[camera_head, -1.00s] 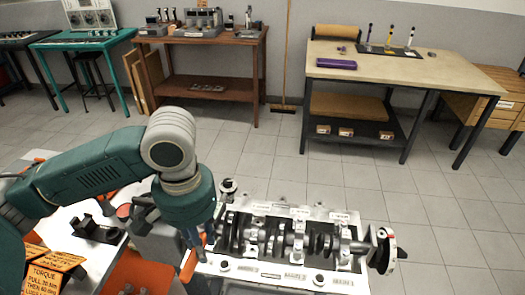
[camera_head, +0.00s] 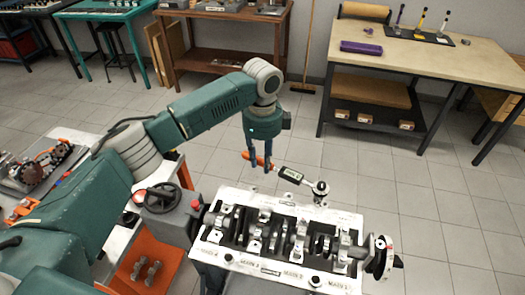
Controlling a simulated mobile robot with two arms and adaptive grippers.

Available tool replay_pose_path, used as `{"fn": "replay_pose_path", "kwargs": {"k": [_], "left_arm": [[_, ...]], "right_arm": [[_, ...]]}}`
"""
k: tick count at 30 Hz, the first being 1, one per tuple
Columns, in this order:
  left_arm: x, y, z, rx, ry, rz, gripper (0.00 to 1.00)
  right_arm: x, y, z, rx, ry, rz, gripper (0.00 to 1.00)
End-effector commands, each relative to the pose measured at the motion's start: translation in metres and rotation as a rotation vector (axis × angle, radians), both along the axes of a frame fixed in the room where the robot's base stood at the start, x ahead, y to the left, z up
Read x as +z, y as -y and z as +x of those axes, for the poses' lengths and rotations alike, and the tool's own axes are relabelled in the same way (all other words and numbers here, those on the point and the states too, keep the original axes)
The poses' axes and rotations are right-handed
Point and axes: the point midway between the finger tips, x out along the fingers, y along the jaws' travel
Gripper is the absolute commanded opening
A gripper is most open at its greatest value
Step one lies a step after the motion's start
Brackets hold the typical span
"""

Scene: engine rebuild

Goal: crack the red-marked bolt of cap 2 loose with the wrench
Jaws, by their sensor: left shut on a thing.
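My left gripper (camera_head: 259,162) is shut on the orange handle of the wrench (camera_head: 290,174), beyond the far edge of the engine block. The wrench has a small dark display and points right, its round ratchet head (camera_head: 320,188) near the block's far edge. I cannot tell whether its socket sits on a bolt. The engine block (camera_head: 235,258) lies with its crankshaft (camera_head: 283,240) and several pale bearing caps facing up. Labels such as MAIN 2 and MAIN 3 run along its near edge. I cannot make out the red mark on any bolt. My right gripper is not in view.
A grey stand with a handwheel (camera_head: 160,198) and red knob (camera_head: 196,204) adjoins the block's left end. A round disc (camera_head: 381,258) sticks out at its right end. Benches stand behind; the floor between is clear.

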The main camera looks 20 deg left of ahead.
Motion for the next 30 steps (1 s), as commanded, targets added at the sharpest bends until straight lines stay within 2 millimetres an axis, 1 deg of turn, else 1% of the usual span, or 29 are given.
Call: {"fn": "replay_pose_path", "kwargs": {"k": [1, 4, 6, 10, 18, 30], "left_arm": [[0.002, 0.000, 0.005, -0.064, -0.001, -0.001, 0.00], [-0.002, -0.002, 0.012, -0.175, 0.000, -0.002, 0.00], [-0.004, -0.003, 0.014, -0.229, 0.000, -0.002, 0.00], [-0.008, -0.004, 0.017, -0.280, 0.002, -0.002, 0.00], [-0.023, -0.004, 0.017, -0.288, 0.002, -0.002, 0.00], [-0.051, -0.004, 0.017, -0.286, 0.002, -0.002, 0.00]], "right_arm": [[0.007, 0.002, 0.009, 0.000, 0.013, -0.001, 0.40], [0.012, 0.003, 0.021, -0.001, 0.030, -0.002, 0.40], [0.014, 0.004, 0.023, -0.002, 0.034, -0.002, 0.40], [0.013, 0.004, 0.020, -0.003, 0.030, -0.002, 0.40], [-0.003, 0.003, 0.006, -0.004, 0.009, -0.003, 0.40], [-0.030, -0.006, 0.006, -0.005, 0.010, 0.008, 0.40]]}}
